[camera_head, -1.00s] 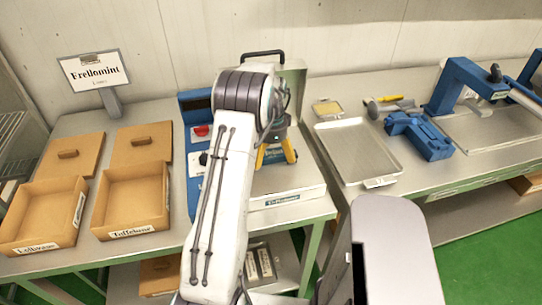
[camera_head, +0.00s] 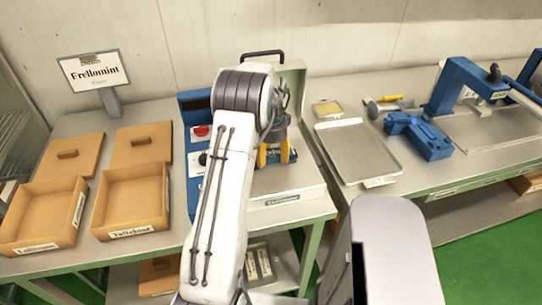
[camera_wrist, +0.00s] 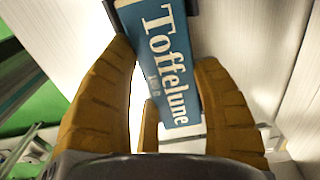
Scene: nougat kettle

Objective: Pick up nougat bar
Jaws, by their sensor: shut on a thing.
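The nougat bar (camera_wrist: 160,55) is a flat teal-blue bar with white "Toffelune" lettering. In the wrist view it stands tilted between the yellow fingers of my gripper (camera_wrist: 168,75), its far end cut off by the top of the picture. In the head view my gripper (camera_head: 274,155) is over the pale box (camera_head: 295,192) with a "Toffelune" label on its front. Its fingers are shut on the bar, and only small teal patches of the bar show around them. My arm hides part of the box.
A blue device (camera_head: 196,105) with a red button stands left of the box. Two open cardboard boxes (camera_head: 132,200) and their lids lie further left by a "Frellomint" sign (camera_head: 93,72). A metal tray (camera_head: 358,150) and a blue clamp machine (camera_head: 455,85) are on the right table.

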